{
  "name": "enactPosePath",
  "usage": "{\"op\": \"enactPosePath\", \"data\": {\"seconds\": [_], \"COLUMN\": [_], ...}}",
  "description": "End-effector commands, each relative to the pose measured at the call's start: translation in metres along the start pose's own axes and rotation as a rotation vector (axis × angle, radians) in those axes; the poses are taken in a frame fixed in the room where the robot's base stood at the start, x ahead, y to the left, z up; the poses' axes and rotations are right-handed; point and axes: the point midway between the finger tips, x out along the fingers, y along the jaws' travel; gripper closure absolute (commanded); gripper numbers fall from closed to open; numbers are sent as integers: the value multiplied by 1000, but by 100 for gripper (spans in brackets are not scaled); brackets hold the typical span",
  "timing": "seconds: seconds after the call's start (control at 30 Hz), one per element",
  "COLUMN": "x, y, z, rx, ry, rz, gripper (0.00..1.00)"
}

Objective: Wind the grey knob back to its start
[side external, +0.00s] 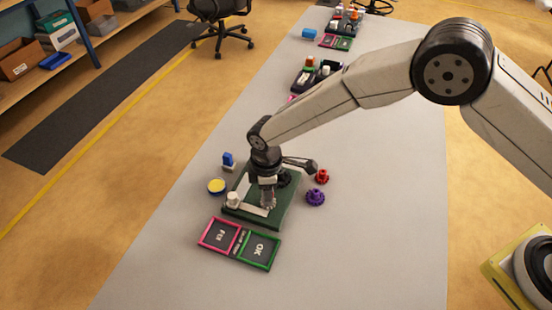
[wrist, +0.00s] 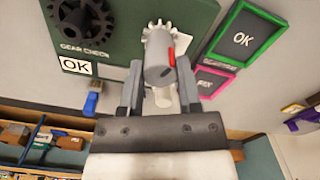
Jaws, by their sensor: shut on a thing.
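The grey knob (wrist: 157,58) is a short cylinder with a red mark on its side, seen in the wrist view. A small light grey gear (wrist: 158,27) shows at its far end, against the green board (wrist: 195,14) labelled "GEAR CHECK". My gripper (wrist: 159,75) is shut on the knob, one finger on each side. In the side view my gripper (side external: 268,200) points down over the green board (side external: 279,216), and the knob cannot be told apart from the fingers. A dark gear (wrist: 86,16) sits on the board.
A pink-framed "FIX" tray (side external: 201,241) and green-framed "OK" tray (side external: 248,264) lie in front of the board. Red (side external: 322,176) and purple (side external: 315,197) gears lie right of it; a yellow-topped round dish (side external: 216,186) and blue object (side external: 228,159) stand left. Table is clear further right.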

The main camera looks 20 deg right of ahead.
Motion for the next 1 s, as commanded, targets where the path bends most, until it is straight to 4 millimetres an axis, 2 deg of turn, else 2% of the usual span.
{"op": "enactPosePath", "data": {"seconds": [1.0], "x": [0], "y": [0], "z": [1], "rx": [-965], "ry": [-2], "rz": [-2], "gripper": [100]}}
